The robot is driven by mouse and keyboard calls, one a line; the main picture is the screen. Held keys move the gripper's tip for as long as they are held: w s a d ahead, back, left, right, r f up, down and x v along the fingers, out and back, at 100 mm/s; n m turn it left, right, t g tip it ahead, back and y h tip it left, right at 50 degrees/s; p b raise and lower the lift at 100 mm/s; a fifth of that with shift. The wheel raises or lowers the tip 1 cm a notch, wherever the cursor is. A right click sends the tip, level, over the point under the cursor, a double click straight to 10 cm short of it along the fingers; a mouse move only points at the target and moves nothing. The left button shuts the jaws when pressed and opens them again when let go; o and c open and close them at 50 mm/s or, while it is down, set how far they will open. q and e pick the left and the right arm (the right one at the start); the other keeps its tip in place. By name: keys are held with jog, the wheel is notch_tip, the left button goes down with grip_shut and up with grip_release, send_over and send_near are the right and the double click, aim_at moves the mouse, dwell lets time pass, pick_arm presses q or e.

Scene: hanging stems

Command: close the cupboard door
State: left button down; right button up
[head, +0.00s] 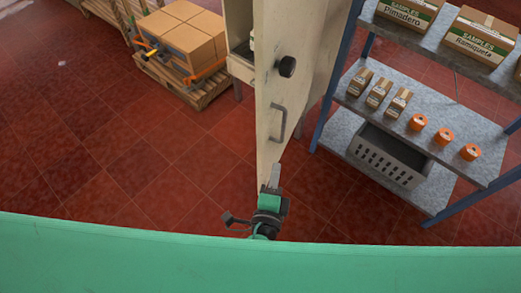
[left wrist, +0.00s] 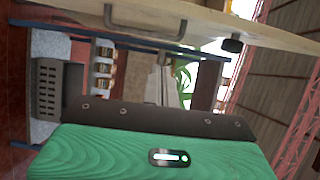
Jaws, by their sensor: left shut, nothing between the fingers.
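The cream cupboard door (head: 272,100) stands open in the head view and swings out toward me, seen at a steep angle. It carries a grey bar handle (head: 280,122) and a round black knob (head: 287,66). The cupboard (head: 238,22) is behind it, with part of its inside showing left of the door. My left gripper (head: 274,172) is shut and empty at the door's near lower end, below the handle; I cannot tell whether it touches. The left wrist view shows the door (left wrist: 225,25) across the top, with its handle (left wrist: 146,32) and knob (left wrist: 232,45). My right gripper is not in view.
A shelf rack (head: 440,130) with boxes, orange rolls and a grey crate (head: 388,155) stands close on the right. A wooden pallet (head: 185,85) with cartons (head: 187,40) is at the back left. The red tiled floor (head: 110,150) left of the door is clear.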

pick_arm(q)
jog(key=w+a+p, duration=0.2)
jog(key=w+p, duration=0.4)
jog(key=w, duration=0.5)
jog(key=shift+w+a+r, duration=0.2)
jog(key=shift+a+r, duration=0.1)
jog(key=shift+r, duration=0.15)
jog(key=shift+a, duration=0.1)
